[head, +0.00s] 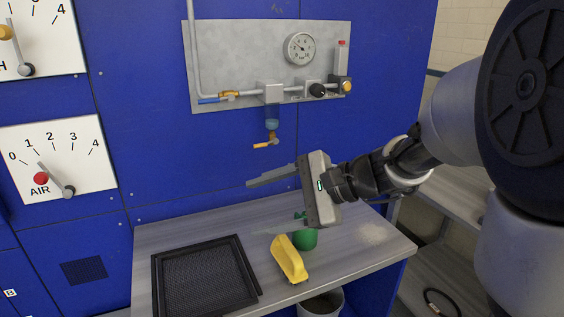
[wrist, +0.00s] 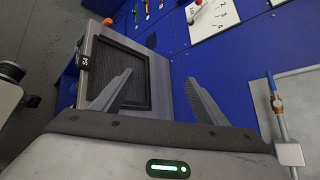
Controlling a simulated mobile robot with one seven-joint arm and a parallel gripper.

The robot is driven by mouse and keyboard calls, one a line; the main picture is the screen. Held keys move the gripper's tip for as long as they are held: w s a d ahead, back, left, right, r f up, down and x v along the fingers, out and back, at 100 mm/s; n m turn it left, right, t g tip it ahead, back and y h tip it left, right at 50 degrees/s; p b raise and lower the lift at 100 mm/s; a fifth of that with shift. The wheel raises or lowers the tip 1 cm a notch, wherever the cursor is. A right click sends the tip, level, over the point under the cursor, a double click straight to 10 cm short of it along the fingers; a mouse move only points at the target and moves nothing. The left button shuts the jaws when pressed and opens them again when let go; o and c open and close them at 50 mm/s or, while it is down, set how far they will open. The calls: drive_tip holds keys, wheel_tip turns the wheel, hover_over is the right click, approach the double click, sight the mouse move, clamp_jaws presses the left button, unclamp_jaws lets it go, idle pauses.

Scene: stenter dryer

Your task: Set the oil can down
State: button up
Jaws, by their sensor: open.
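A green can (head: 305,238), which I take to be the oil can, stands on the grey bench (head: 350,240). Its upper part is partly hidden behind my gripper's body. My gripper (head: 258,180) is open and empty, above the bench and pointing left in the head view. Its fingers reach past the can towards the blue panel and are apart from it. In the wrist view the two fingers (wrist: 159,77) are spread with nothing between them. The can does not show in the wrist view.
A black mesh frame (head: 203,278) lies on the bench's left. A drain valve (head: 268,143) hangs from the gauge panel (head: 240,55) close above my fingers. A bucket (head: 322,303) stands below the front edge. The bench's back left is clear.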

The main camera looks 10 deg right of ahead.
drive_tip(key=w+d+f+m+t, duration=0.2)
drive_tip(key=w+d+f+m, duration=0.1)
drive_tip(key=w+d+m, duration=0.15)
drive_tip(key=m+t+h, duration=0.4)
drive_tip(key=m+t, duration=0.1)
drive_tip(key=m, duration=0.7)
approach(314, 232)
drive_tip(key=shift+g, duration=0.3)
drive_tip(key=x, duration=0.6)
drive_tip(key=shift+d+f, duration=0.15)
drive_tip(key=shift+d, duration=0.05)
drive_tip(key=shift+r+b+x, duration=0.2)
drive_tip(key=shift+b+x, duration=0.25)
drive_tip(key=shift+x, duration=2.75)
drive_tip(key=c, duration=1)
drive_tip(key=shift+w+r, duration=0.1)
drive_tip(key=shift+r, duration=0.05)
drive_tip(key=shift+c, duration=1)
